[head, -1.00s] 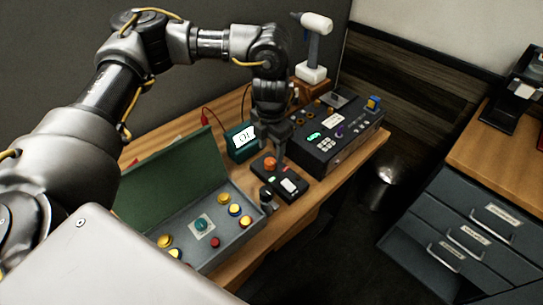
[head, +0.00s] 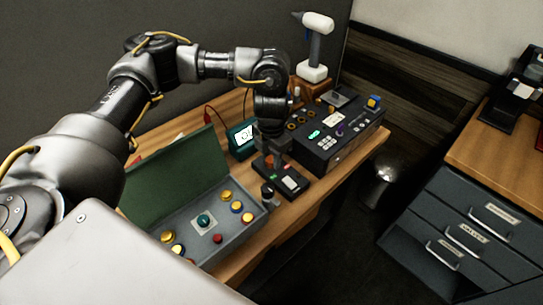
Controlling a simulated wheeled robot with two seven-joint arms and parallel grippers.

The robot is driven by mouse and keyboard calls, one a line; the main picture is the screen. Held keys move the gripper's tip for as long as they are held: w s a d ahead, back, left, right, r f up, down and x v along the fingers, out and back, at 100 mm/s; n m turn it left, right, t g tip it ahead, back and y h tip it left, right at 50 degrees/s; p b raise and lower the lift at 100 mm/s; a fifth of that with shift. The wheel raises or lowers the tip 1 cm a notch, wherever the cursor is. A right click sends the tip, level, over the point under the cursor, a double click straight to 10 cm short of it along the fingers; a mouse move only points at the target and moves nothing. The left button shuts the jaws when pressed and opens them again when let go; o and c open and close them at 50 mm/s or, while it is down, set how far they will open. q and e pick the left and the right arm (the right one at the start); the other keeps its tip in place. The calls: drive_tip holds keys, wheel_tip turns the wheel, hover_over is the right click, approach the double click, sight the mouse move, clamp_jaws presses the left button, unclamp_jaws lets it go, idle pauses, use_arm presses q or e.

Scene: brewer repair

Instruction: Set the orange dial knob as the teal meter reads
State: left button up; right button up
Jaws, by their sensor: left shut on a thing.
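The orange dial knob (head: 269,161) sits on a small black box (head: 283,183) on the wooden bench. My left gripper (head: 271,157) points down over this box and is shut on the orange knob, hiding most of it. My right gripper is not in view.
A grey case with a green lid (head: 178,177) and several coloured buttons lies open at the left. The bench's front edge is close.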

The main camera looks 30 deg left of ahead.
sight(271, 159)
use_arm(q)
drive_tip(key=shift+c, duration=0.4)
drive_tip(key=shift+r+n+p, duration=0.1)
drive_tip(key=shift+n+p, duration=0.3)
drive_tip(key=n+p, duration=0.2)
drive_tip(key=n, duration=0.1)
drive_tip(key=shift+r+n+p, duration=0.1)
drive_tip(key=shift+n+p, duration=0.2)
drive_tip(key=shift+n, duration=0.1)
drive_tip(key=shift+n+p, duration=1.25)
drive_tip(key=shift+n, duration=1.05)
drive_tip(key=o, duration=1)
wheel_tip(271, 159, up, 10)
drive_tip(key=shift+r+b, duration=0.25)
drive_tip(key=shift+b, duration=0.3)
